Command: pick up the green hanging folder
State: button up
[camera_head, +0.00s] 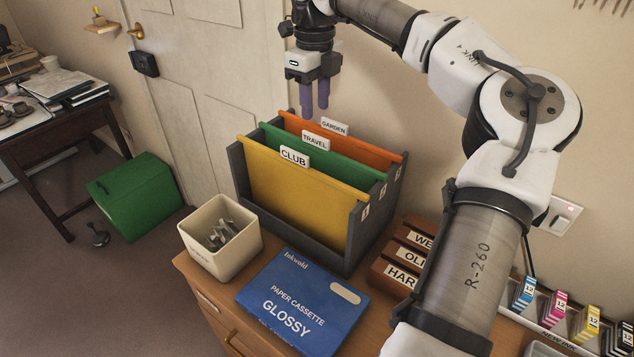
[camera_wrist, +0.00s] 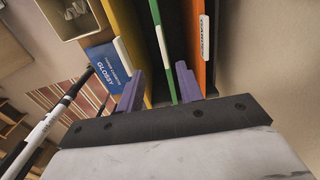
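The green hanging folder (camera_head: 330,155), with a white TRAVEL tab, hangs in a dark grey rack (camera_head: 300,238) between the yellow folder (camera_head: 305,190) tabbed CLUB and the orange folder (camera_head: 345,137) tabbed GARDEN. My gripper (camera_head: 314,106) points down above the back of the rack. Its purple fingers are apart and hold nothing. In the wrist view the green folder's thin top edge (camera_wrist: 163,55) runs between the two fingertips (camera_wrist: 160,71); the yellow folder (camera_wrist: 125,30) is left and the orange folder (camera_wrist: 197,45) right. I cannot tell the exact height gap.
A cream bin (camera_head: 222,245) and a blue paper cassette box (camera_head: 302,305) stand before the rack on the wooden cabinet. Brown labelled blocks (camera_head: 395,272) and ink boxes (camera_head: 555,312) are to the right. The wall is close behind.

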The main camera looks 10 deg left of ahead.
aim_at(316, 145)
jog(key=f, duration=0.3)
jog(key=f+p, duration=0.1)
jog(key=f, duration=0.3)
jog(key=f+p, duration=0.1)
jog(key=f, duration=0.2)
jog(key=shift+w+f, duration=0.3)
jog(key=shift+w, duration=0.1)
jog(key=shift+f, duration=0.6)
grip_shut()
